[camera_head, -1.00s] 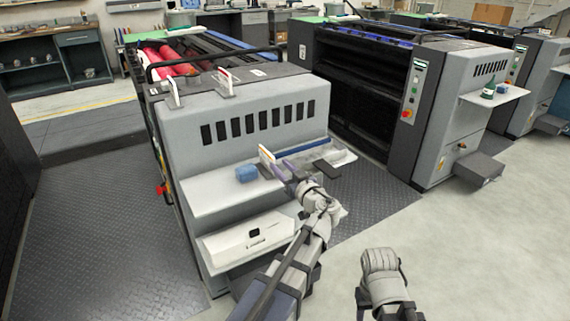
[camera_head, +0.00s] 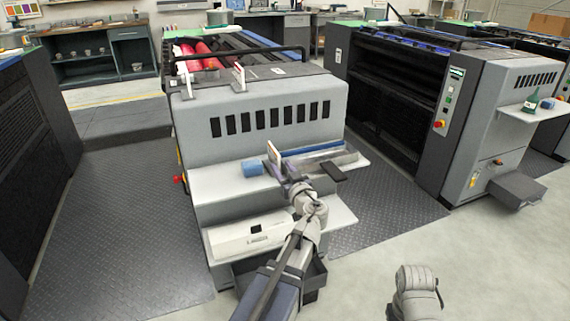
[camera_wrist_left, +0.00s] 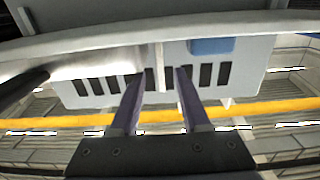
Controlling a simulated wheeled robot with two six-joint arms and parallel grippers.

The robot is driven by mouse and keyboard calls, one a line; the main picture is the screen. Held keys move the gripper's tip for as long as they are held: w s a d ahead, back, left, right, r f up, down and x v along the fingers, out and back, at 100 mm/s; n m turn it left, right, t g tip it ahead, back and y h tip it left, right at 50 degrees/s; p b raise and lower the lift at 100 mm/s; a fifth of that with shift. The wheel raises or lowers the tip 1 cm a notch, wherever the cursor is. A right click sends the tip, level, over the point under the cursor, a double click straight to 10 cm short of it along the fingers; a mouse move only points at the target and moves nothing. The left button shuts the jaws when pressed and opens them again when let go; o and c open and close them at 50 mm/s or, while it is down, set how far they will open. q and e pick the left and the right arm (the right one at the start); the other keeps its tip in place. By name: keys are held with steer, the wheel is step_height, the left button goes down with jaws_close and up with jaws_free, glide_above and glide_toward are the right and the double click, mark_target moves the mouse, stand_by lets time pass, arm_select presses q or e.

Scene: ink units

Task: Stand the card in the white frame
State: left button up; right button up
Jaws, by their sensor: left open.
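A thin white card (camera_head: 273,153) with an orange-brown edge stands upright on the grey machine's upper front shelf (camera_head: 215,184). My left gripper (camera_head: 284,178) is beside the card at its near side, fingers pointing at it. In the left wrist view my left gripper (camera_wrist_left: 155,88) has its two fingers apart. A thin pale upright edge (camera_wrist_left: 160,66), perhaps the card, shows beyond and between them; I cannot tell whether it touches either finger. Two small white upright frames stand on the machine's top, one at left (camera_head: 187,86) and one further right (camera_head: 239,77).
A blue block (camera_head: 252,168) lies on the shelf left of the card. A blue bar (camera_head: 312,149) and a dark flat piece (camera_head: 333,172) are to its right. A white box (camera_head: 248,234) sits on the lower shelf. A second machine (camera_head: 495,125) stands at right.

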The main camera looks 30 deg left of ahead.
mark_target(279, 162)
arm_select(q)
steer(key=shift+x, duration=1.4)
steer(key=shift+w+a+r, duration=0.2)
steer(key=shift+a+r, duration=0.05)
steer(key=shift+a, duration=0.05)
steer(key=x, duration=0.2)
steer(key=p+x, duration=0.1)
steer(key=x, duration=0.1)
steer(key=shift+w+a+r, duration=0.2)
steer(key=shift+r, duration=0.05)
steer(key=shift+s, duration=0.1)
steer(key=shift+c, duration=0.2)
jaws_close()
